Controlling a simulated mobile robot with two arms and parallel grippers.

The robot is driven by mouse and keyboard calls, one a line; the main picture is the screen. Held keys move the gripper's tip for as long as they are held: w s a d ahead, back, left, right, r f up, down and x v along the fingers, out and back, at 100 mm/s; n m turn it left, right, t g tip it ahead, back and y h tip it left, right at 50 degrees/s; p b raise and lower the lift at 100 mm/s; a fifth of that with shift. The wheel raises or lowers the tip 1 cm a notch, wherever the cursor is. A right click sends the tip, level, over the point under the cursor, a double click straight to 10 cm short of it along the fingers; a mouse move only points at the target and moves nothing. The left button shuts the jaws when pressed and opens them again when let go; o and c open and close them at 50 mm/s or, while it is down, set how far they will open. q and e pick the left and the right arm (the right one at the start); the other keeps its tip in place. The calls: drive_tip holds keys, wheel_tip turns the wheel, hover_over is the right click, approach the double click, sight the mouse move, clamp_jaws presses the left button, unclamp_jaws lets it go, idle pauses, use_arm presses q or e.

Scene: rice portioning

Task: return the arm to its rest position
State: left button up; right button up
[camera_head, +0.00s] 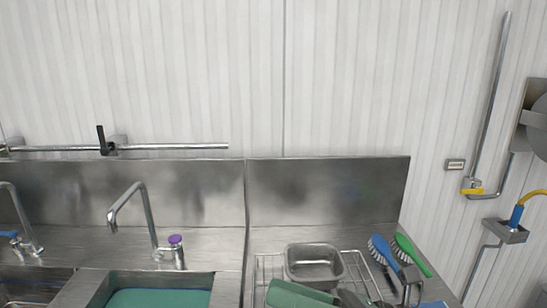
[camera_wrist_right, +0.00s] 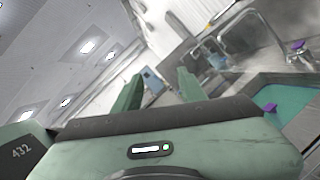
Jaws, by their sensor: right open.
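My right gripper shows best in the wrist view (camera_wrist_right: 158,86), where its two green fingers stand apart with nothing between them. In the head view a green part of the right gripper (camera_head: 302,294) shows at the bottom edge, in front of the wire rack, and the rest is cut off or unclear. My left gripper is not in view.
A steel pan (camera_head: 314,265) stands on a wire rack (camera_head: 266,266). A blue brush (camera_head: 383,250) and a green brush (camera_head: 412,255) lie to its right. A sink with a teal interior (camera_head: 158,298) and a tap (camera_head: 145,215) are at left.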

drive_tip(key=w+d+f+m+t+h, duration=0.1)
drive_tip(key=w+d+m+t+h, duration=0.35)
drive_tip(key=m+t, duration=0.55)
drive_tip(key=w+d+f+m+t+h, duration=0.1)
drive_tip(key=w+d+m+t+h, duration=0.4)
drive_tip(key=m, duration=0.9)
drive_tip(key=s+d+f+m+g+h, duration=0.1)
drive_tip(key=d+f+m+g+h, duration=0.1)
drive_tip(key=d+f+m+h, duration=0.5)
drive_tip(key=s+d+f+m+g+h, duration=0.25)
drive_tip(key=f+m+h, duration=0.2)
drive_tip(key=f, duration=0.45)
drive_tip(key=s+f+m+g, duration=0.7)
drive_tip(key=s+f+g, duration=0.5)
drive_tip(key=s+f, duration=0.8)
wheel_tip(320, 180, down, 24)
drive_tip(key=s, duration=0.2)
drive_tip(key=s+d+f+g, duration=0.1)
drive_tip(key=s+d+f, duration=0.1)
drive_tip(key=s+f, duration=1.4)
drive_tip(key=shift+s+d+f+g+y+b, duration=0.15)
drive_tip(key=shift+f+g+y+b, duration=0.25)
drive_tip(key=shift+f, duration=0.3)
